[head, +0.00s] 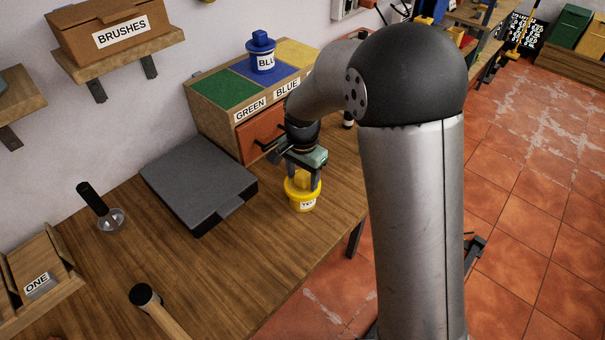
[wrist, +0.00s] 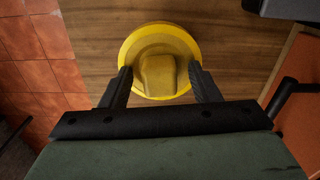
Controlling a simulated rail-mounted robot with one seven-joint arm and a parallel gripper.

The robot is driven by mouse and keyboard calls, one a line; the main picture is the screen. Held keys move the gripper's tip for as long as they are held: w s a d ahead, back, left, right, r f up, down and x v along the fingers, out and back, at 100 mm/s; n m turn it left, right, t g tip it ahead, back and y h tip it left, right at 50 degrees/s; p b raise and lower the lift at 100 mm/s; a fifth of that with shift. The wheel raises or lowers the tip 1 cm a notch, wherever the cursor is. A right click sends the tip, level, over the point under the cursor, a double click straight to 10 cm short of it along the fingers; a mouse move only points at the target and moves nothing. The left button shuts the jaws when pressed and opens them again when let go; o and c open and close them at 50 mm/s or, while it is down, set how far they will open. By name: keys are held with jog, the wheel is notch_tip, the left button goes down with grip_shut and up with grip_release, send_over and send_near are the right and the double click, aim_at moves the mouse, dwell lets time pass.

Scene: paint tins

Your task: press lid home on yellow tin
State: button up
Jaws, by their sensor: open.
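The yellow tin (head: 302,203) stands upright on the wooden bench near its front edge, with a label partly reading "YEL". Its yellow lid (head: 303,184) with a raised block handle is on top; whether it is fully seated I cannot tell. In the wrist view the lid (wrist: 160,45) is seen from above, with its block handle (wrist: 158,75) in the middle. My gripper (head: 304,182) points down over the tin. Its two fingers (wrist: 160,82) are open, one on each side of the handle, with gaps visible.
A shelf unit (head: 250,117) with green, blue and yellow top areas stands behind, a blue tin (head: 262,56) on its blue area. A dark flat case (head: 198,178) lies left. A hammer (head: 158,310) and a scoop (head: 101,208) lie on the bench (head: 215,270). Bare wood lies between them.

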notch_tip(320, 180, up, 17)
jog(key=b, duration=0.1)
jog(key=shift+r, duration=0.2)
dwell(0.5)
jog(key=s+d+f+n, duration=0.4)
jog(key=s+d, duration=0.3)
jog(key=s, duration=0.5)
jog(key=s+d+f+n, duration=0.3)
jog(key=s+d+f, duration=0.2)
jog(key=s, duration=0.7)
jog(key=shift+s+d+f+n, duration=0.25)
jog(key=shift+d+f+n, duration=0.15)
jog(key=shift+d, duration=0.6)
